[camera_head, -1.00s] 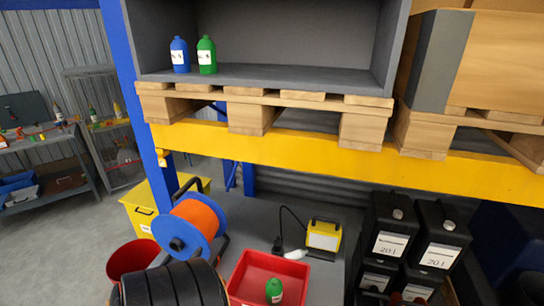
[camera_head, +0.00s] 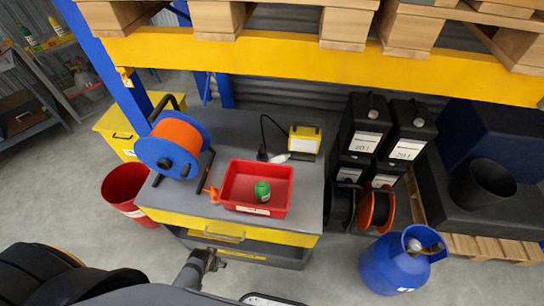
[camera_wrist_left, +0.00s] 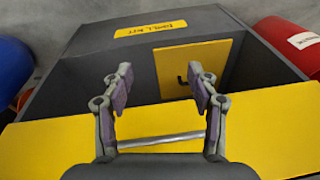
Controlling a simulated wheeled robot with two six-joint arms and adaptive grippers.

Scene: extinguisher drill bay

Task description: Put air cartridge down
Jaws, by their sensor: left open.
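A small green cartridge (camera_head: 262,191) with a pale label lies in the red tray (camera_head: 230,206) on the grey bench top; which item is the air cartridge I cannot tell. My left gripper (camera_head: 203,262) is low in front of the bench in the head view, below the tray and apart from it. In the left wrist view my left gripper (camera_wrist_left: 162,88) is open, with nothing between its fingertips. A metal bar handle (camera_wrist_left: 160,141) on a yellow front shows between the lower fingers; contact is unclear. My right gripper is not in view.
An orange hose reel (camera_head: 176,142), yellow lamp (camera_head: 305,139) and small orange part (camera_head: 212,194) share the bench. A red bucket (camera_head: 124,190) stands left and a blue cylinder (camera_head: 392,265) right.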

